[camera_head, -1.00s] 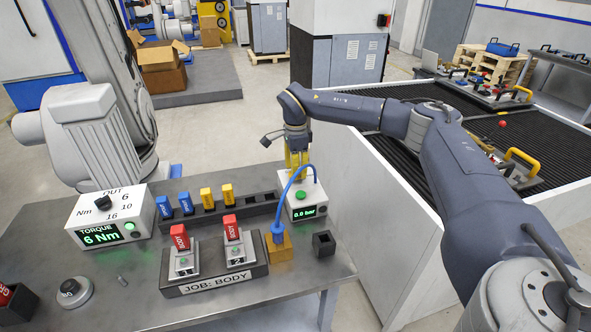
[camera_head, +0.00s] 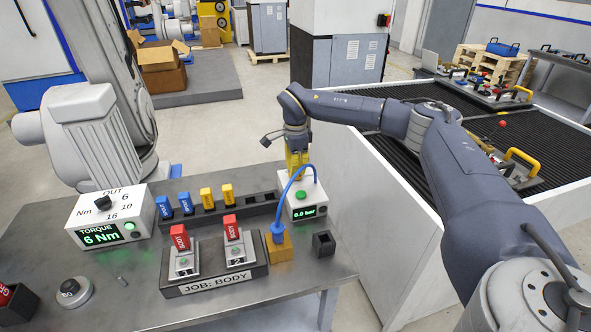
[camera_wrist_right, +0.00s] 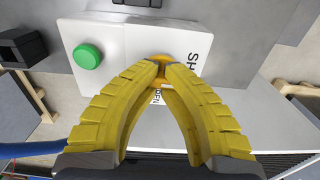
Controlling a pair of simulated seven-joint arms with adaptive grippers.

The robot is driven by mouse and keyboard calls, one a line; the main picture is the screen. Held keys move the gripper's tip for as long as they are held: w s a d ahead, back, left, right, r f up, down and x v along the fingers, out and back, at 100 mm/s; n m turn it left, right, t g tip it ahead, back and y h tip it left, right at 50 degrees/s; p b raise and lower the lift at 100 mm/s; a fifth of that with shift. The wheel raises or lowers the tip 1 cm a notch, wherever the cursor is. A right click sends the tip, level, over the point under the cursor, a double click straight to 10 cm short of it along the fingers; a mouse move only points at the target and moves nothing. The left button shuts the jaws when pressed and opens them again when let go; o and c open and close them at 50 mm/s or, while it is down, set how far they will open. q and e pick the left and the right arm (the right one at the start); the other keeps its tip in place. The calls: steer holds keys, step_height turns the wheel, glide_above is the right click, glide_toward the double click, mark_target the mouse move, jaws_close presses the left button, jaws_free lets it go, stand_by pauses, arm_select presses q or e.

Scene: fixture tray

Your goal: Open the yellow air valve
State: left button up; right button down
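The yellow air valve (camera_wrist_right: 160,57) shows in the right wrist view as an orange-yellow round part on top of a white box (camera_wrist_right: 120,45). Lettering beside it is partly covered by my fingers. My right gripper (camera_wrist_right: 163,71) has yellow ribbed fingers whose tips come together on the valve's handle, which they largely hide. In the head view, my right gripper (camera_head: 298,160) points down at the back of the white box (camera_head: 304,196), whose display reads 0.0 bar. A green button (camera_head: 301,195) is on the box. My left gripper is not in view.
A blue hose (camera_head: 288,188) arches from the box to a brass block (camera_head: 280,249). A black socket (camera_head: 323,243) stands nearby. Left are a bit rack (camera_head: 262,206), a JOB: BODY fixture (camera_head: 214,281) with red-tagged parts, and a torque box (camera_head: 110,215) reading 6 Nm.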

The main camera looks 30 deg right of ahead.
stand_by(0.8)
steer(key=m, duration=0.4)
steer(key=shift+r, duration=0.1)
steer(key=m, duration=0.4)
steer(key=shift+m, duration=0.3)
steer(key=m, duration=0.4)
steer(key=shift+m, duration=2.6)
steer(key=c, duration=2.2)
jaws_free()
steer(key=c, duration=1.5)
jaws_free()
steer(key=shift+o, duration=0.2)
